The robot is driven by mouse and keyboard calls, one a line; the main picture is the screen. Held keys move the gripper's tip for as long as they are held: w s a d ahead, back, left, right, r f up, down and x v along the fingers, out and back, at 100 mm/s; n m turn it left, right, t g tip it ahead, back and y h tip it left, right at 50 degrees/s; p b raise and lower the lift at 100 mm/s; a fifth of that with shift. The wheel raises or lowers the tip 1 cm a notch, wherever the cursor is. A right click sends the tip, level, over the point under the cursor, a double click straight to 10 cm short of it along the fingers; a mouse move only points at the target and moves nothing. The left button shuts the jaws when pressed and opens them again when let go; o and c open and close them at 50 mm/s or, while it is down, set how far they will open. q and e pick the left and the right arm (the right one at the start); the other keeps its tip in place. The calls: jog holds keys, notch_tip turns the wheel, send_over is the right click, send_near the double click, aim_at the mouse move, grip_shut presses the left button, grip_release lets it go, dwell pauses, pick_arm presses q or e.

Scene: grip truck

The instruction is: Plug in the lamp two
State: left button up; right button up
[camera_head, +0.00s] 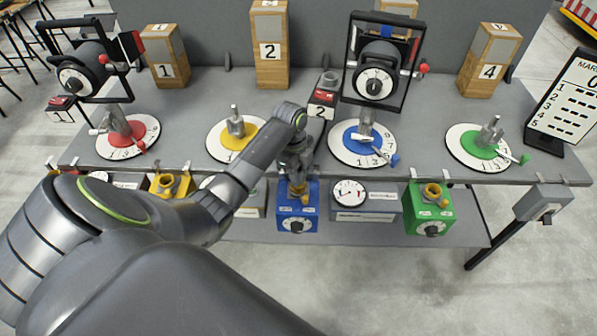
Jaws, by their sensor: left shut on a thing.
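A round black lamp head in a square black frame (375,84) stands on a post over the white and blue dial disc (343,150). A small black box marked 2 (321,110) is beside its left edge. A blue box (297,218) with a white dial and a yellow fitting on top is below the table's front edge. My left gripper (298,178) points down just above that fitting. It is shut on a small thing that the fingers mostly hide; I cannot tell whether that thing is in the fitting. My right gripper is out of view.
Another framed lamp (84,78) stands at the left, above a red dial disc (128,137). Yellow (237,138) and green (480,146) discs bear metal posts. Numbered wooden blocks line the back. A green box (429,212) and a gauge box (366,202) are right of the blue box.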

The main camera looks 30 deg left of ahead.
aim_at(300, 169)
pick_arm(q)
jog(key=shift+f, duration=0.3)
jog(key=o, duration=1.5)
jog(key=shift+c, duration=0.2)
jog(key=shift+r, duration=0.15)
jog(key=shift+r+p, duration=2.35)
jog(key=shift+p, duration=0.3)
jog(key=shift+d+f, duration=0.1)
